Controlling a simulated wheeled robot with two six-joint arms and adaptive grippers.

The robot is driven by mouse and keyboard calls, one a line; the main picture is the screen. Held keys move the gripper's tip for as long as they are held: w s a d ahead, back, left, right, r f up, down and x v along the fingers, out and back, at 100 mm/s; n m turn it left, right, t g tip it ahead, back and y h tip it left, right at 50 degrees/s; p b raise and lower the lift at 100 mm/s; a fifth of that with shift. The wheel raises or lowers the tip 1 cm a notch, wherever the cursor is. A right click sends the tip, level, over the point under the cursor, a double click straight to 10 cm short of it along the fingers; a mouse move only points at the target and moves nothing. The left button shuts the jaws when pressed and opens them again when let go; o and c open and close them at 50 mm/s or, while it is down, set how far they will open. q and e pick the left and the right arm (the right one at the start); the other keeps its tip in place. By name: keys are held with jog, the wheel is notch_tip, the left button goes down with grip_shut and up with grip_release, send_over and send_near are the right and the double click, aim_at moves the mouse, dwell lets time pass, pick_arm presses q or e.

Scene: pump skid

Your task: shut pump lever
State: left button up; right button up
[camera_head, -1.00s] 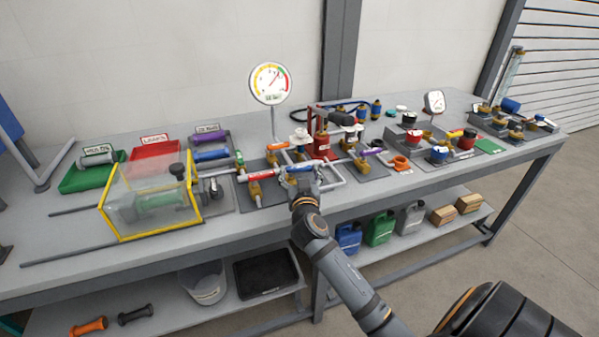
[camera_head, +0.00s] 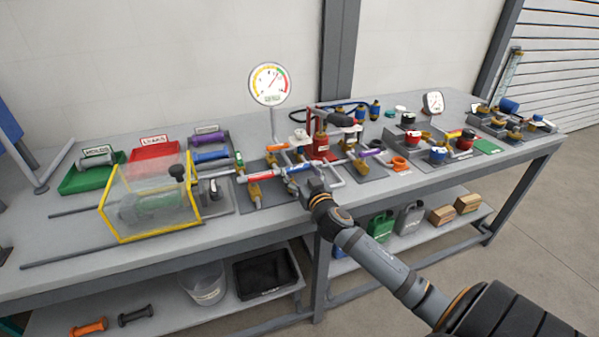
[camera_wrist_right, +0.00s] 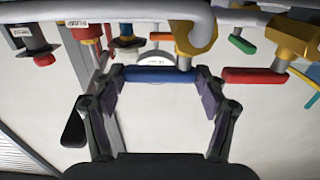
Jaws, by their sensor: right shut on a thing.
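A blue lever handle (camera_head: 297,168) sits on the brass and pipe assembly at the bench's front middle. In the right wrist view the blue handle (camera_wrist_right: 160,75) lies crosswise between the fingertips of my right gripper (camera_wrist_right: 160,80), which is shut on it. In the head view my right gripper (camera_head: 313,184) is at the right end of this handle, partly hidden by its own wrist. A red lever handle (camera_head: 262,175) is just left of it, and shows in the wrist view (camera_wrist_right: 254,76). The red pump body (camera_head: 321,145) with a dark-gripped handle stands behind. My left gripper is not in view.
A round gauge (camera_head: 270,84) rises behind the pipes. A clear yellow-edged guard box (camera_head: 150,205) stands to the left, with green (camera_head: 75,184) and red (camera_head: 150,152) trays behind it. More valve blocks fill the bench's right side. The bench's front edge is close below the gripper.

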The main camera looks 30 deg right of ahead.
jog(key=o, duration=0.9)
jog(key=shift+c, duration=0.2)
jog(key=v, duration=1.2)
